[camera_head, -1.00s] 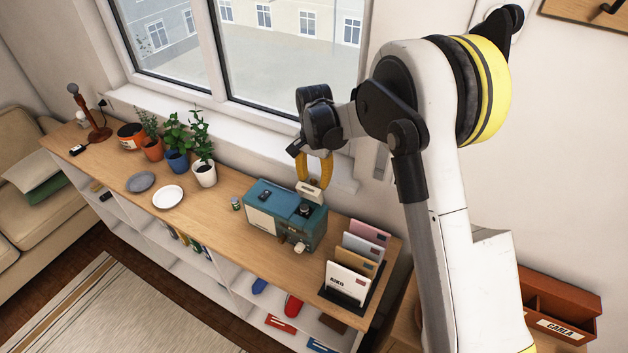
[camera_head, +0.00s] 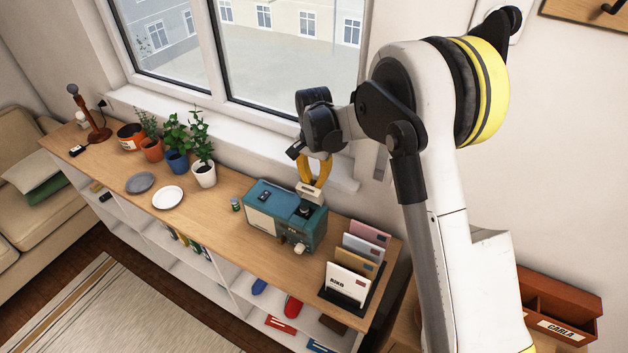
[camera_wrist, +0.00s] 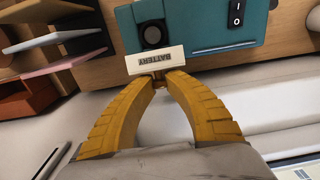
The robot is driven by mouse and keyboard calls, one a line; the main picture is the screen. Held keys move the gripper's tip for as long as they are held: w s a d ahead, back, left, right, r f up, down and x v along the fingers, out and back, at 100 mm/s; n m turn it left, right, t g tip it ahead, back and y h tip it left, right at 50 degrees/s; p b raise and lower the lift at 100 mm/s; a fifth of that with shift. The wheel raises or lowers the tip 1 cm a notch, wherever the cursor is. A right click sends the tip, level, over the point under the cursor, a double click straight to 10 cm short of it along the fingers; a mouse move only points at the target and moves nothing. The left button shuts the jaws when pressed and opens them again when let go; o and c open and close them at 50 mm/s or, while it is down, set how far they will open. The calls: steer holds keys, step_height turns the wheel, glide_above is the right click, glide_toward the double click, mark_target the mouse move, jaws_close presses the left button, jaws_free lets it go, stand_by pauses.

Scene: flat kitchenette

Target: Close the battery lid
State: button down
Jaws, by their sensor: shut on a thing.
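The teal radio-like device (camera_head: 318,225) stands on the wooden shelf top, with a cream front panel. The white battery lid (camera_head: 311,195) is at its rear right top edge. In the wrist view the lid (camera_wrist: 150,62) reads "BATTERY" upside down, and the teal casing (camera_wrist: 190,25) shows a dark round part beside it. My gripper (camera_head: 308,185) has yellow fingers, which come together at the lid's edge; the fingertips also show in the wrist view (camera_wrist: 160,76). The lid looks raised at an angle. I cannot tell how far it is from flush.
A letter rack (camera_head: 345,298) with several envelopes stands right of the device. Plates and potted plants are further left. The window wall is close behind. The shelf top between cylinder and plates is clear.

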mark_target(301, 204)
steer(key=shift+s+a, duration=0.1)
stand_by(0.3)
steer(key=s+t+h+b, duration=0.1)
steer(key=s+a+t+h+b, duration=0.1)
steer(key=t+b, duration=0.1)
steer(key=shift+s+a+f, duration=0.1)
steer(key=shift+a, duration=0.15)
steer(key=t+b, duration=0.1)
steer(key=s+a+t+h+b, duration=0.1)
steer(key=b, duration=0.1)
steer(key=shift+s+f+t+h+b, duration=0.25)
steer(key=shift+s+t+h+b, duration=0.05)
steer(key=t+b, duration=0.1)
steer(key=b, duration=0.1)
steer(key=s+a+f+t+h+b, duration=0.1)
steer(key=b, duration=0.1)
steer(key=s+t+h+b, duration=0.1)
steer(key=b, duration=0.1)
steer(key=shift+s+a+f+t+b, duration=0.1)
steer(key=shift+a+f+t+b, duration=0.15)
steer(key=shift+f+t+b, duration=0.1)
steer(key=t+h+b, duration=0.1)
steer(key=b, duration=0.1)
steer(key=s+f+t+h+b, duration=0.1)
steer(key=b, duration=0.2)
steer(key=shift+a, duration=0.3)
steer(key=shift+r+t, duration=0.1)
steer(key=shift+t, duration=0.15)
steer(key=c, duration=1.3)
jaws_free()
